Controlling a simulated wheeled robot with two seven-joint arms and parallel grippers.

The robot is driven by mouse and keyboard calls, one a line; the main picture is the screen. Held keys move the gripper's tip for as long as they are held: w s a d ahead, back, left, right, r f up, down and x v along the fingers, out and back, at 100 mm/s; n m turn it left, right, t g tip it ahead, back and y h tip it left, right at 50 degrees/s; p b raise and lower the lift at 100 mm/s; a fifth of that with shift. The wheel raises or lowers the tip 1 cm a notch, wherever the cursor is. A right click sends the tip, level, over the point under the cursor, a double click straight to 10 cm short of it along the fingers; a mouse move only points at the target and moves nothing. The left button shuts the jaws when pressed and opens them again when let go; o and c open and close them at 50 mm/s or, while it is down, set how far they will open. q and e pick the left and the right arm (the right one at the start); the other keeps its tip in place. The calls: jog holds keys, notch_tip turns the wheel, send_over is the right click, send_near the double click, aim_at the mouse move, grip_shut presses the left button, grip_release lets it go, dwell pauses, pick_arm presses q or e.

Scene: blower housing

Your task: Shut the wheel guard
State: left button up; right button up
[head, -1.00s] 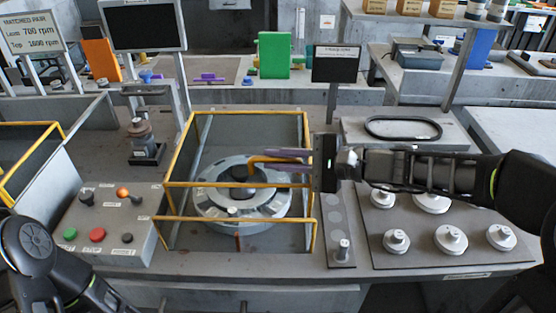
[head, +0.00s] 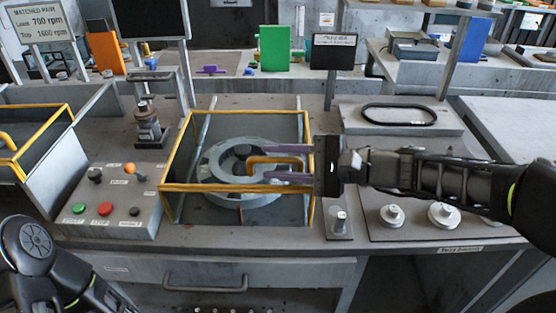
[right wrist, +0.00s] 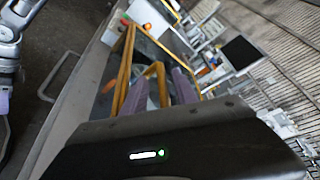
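The wheel guard is a yellow frame (head: 222,188) over a grey round wheel housing (head: 212,172) in an open-topped bay. Its front bar lies level with the bay's front rim. A yellow U-shaped handle (head: 262,159) stands out from the guard and also shows in the right wrist view (right wrist: 155,70). My right gripper (head: 286,163) reaches in from the right. Its purple fingers are spread apart, one on each side of the handle, with a gap visible. My left arm shows at the lower left; only a purple bit of its gripper shows at the right wrist view's left edge.
A control box (head: 112,207) with buttons and an orange-lit lever stands left of the bay. Knobs on a plate (head: 410,228) lie below my right forearm. A black ring (head: 399,114) lies on a block behind it.

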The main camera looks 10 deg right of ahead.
jog(key=v, duration=0.7)
jog(key=shift+s+d+b, duration=0.25)
jog(key=shift+d+b, duration=0.05)
jog(key=shift+d, duration=0.05)
dwell(0.4)
